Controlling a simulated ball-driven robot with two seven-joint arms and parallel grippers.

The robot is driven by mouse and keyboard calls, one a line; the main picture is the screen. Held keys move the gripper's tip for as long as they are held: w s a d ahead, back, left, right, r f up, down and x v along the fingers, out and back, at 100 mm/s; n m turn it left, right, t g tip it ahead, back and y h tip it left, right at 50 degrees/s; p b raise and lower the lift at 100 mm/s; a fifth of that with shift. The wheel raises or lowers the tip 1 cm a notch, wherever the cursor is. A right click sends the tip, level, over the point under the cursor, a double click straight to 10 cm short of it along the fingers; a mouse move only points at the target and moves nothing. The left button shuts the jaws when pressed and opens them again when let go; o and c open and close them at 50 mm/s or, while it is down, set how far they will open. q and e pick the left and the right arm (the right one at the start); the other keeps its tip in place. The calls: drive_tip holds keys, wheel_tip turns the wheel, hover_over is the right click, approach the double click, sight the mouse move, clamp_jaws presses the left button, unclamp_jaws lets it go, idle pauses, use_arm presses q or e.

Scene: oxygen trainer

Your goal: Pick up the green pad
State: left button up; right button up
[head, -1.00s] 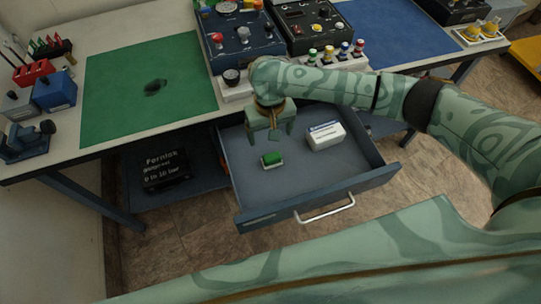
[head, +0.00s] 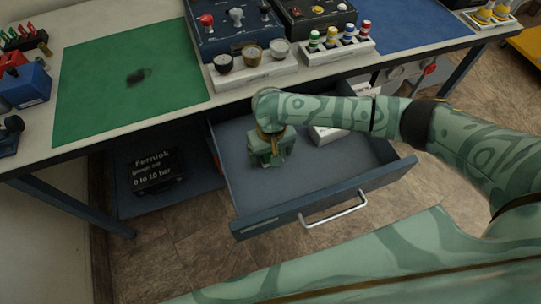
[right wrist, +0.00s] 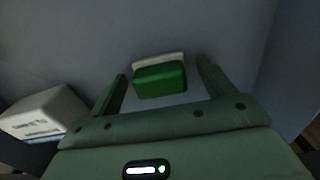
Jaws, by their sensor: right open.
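The green pad (right wrist: 160,80) lies on the floor of the open drawer (head: 322,205). In the right wrist view it is a green block with a white strip along its far side. My right gripper (right wrist: 161,82) is open, with its two fingers on either side of the pad and a gap at each side. In the head view my right gripper (head: 267,162) points down into the drawer and hides most or all of the pad. My left gripper is not in view.
A white box (head: 326,134) lies in the drawer to the right of my gripper; it also shows in the right wrist view (right wrist: 45,112). The drawer walls enclose the space. The workbench with its green mat (head: 130,85) and instrument panels (head: 235,22) stands above and behind.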

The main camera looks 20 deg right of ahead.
drive_tip(key=shift+r, duration=0.15)
drive_tip(key=c, duration=1.1)
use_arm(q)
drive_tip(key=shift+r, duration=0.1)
